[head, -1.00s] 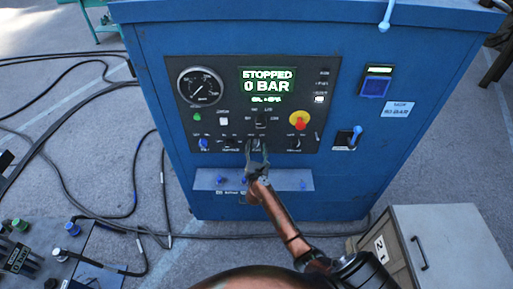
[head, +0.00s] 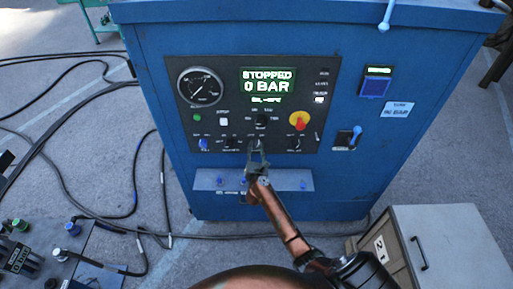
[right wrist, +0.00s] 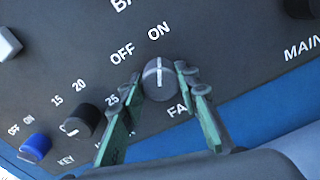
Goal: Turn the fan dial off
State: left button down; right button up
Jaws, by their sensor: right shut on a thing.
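The fan dial (right wrist: 158,82) is a round grey knob with a white line on the dark control panel (head: 325,135). In the right wrist view its line points up the picture, toward the ON label rather than the OFF label at the left. My right gripper (right wrist: 160,77) is shut on the dial, one green finger on each side. In the head view my right gripper (head: 258,150) is at the panel's lower middle and hides most of the dial. My left gripper is not in view.
A dark knob (right wrist: 81,120) and a blue knob (right wrist: 36,146) sit left of the dial. A red-and-yellow emergency stop (head: 298,120) is above right. The display (head: 267,82) reads STOPPED, 0 BAR. A grey ledge (head: 290,180) juts out below the panel.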

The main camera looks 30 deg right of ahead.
jog(key=n+p, duration=0.3)
jog(key=n, duration=0.1)
jog(key=shift+r+n+p, duration=0.1)
jog(key=shift+n+p, duration=0.25)
jog(key=shift+n, duration=0.05)
jog(key=n+p, duration=0.2)
jog(key=n, duration=0.2)
jog(key=shift+n+p, duration=0.6)
jog(key=shift+n, duration=0.7)
jog(key=shift+f, duration=0.2)
jog(key=o, duration=1.2)
jog(key=shift+c, duration=0.2)
jog(key=shift+r, duration=0.1)
jog(key=v, duration=0.7)
jog(key=shift+s, duration=0.3)
